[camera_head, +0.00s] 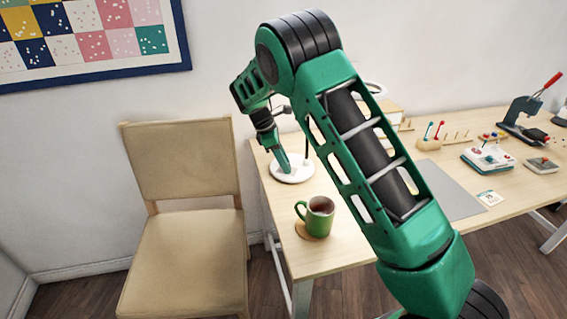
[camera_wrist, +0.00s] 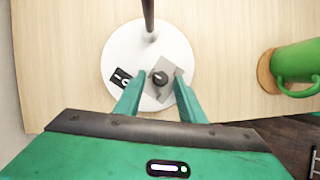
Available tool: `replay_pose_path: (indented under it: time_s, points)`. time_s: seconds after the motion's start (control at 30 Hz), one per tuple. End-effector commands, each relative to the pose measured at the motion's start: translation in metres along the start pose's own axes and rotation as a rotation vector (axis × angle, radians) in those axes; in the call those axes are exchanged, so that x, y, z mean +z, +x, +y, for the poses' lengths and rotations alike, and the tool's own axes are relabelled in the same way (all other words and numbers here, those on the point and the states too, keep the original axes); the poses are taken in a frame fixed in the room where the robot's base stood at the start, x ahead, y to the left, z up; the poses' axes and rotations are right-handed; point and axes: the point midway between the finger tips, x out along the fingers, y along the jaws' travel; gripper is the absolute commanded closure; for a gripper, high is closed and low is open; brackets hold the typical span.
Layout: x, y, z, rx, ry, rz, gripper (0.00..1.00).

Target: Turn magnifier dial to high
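The magnifier's round white base (camera_head: 297,176) stands at the left end of the table. A black and white label (camera_wrist: 122,78) lies left of the dial. My gripper (camera_head: 284,165) points down over the base. The dial's pointer setting is too small to read.
A green mug (camera_head: 319,214) stands on a coaster near the table's front edge, right of the base. A thin dark post (camera_wrist: 148,14) rises from the base. A beige chair (camera_head: 182,220) is at the left. Sewing tools and a grey mat (camera_head: 452,195) lie farther right.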

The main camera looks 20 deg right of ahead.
Motion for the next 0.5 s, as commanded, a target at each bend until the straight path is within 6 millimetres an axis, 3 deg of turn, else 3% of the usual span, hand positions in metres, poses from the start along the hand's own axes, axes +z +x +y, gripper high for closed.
replay_pose_path:
  time_s: [0.07,0.23,0.5]
  points:
    - [0.0001,-0.0001,0.0000,0.000,0.000,0.000,0.64]
    - [0.0002,-0.0003,0.0001,0.000,0.000,0.000,1.00]
    - [0.0004,-0.0007,0.0012,-0.002,0.011,0.000,1.00]
